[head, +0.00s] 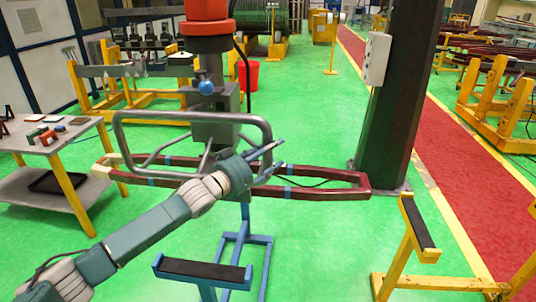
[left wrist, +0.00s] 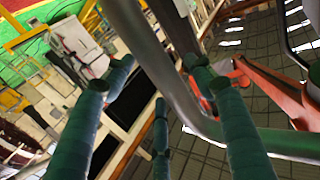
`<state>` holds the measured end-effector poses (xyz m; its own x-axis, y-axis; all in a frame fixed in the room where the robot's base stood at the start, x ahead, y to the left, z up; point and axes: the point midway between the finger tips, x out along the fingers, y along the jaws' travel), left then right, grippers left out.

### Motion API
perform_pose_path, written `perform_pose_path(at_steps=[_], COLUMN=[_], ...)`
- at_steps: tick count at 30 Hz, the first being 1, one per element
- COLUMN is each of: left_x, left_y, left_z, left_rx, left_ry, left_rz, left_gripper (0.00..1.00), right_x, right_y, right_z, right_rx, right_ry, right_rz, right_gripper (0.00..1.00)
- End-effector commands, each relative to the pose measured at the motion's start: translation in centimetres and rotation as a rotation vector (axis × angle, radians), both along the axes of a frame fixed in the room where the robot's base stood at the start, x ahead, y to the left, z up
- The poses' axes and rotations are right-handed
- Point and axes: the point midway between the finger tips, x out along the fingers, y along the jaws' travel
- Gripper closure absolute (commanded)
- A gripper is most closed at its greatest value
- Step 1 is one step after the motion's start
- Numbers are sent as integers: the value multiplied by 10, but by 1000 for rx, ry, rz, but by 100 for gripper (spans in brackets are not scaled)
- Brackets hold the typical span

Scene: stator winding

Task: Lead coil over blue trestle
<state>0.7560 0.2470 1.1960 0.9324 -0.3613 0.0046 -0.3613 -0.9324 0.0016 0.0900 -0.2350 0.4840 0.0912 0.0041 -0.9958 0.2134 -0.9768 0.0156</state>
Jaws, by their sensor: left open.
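The coil (head: 325,194) is a long, narrow dark red loop with blue bands and a pale left end. It hangs level under a lifting device (head: 208,45) with a grey tubular handle frame (head: 188,116). The blue trestle (head: 203,270) has a black padded top and stands in front of and below the coil, apart from it. My left gripper (head: 268,158) is open at the right side of the handle frame. In the left wrist view the grey tube (left wrist: 180,80) passes between the fingers; contact is unclear. My right gripper is not in view.
A yellow trestle (head: 418,222) with a black pad stands at the right. A dark column (head: 393,95) rises behind the coil's right end. A table (head: 60,140) with small parts stands at the left. Green floor (head: 330,250) is free between the blue and yellow trestles.

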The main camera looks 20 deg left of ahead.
Motion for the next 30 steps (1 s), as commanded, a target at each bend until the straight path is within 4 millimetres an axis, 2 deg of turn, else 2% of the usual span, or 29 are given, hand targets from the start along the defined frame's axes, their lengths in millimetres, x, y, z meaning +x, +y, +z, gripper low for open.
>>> perform_pose_path(at_steps=[5, 15, 21, 30], left_x=[-12, -71, -97, -112], left_y=[5, 27, 38, 43], left_z=[-2, -2, -2, 0], left_rx=[1, 3, 2, 1], left_ry=[3, 3, 2, -1], left_rz=[0, -1, 1, 0], left_gripper=[45, 45, 45, 45], right_x=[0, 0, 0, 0], right_y=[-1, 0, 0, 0], right_z=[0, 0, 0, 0], right_rx=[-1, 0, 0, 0], right_ry=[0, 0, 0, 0], right_rz=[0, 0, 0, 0], right_gripper=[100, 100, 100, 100])
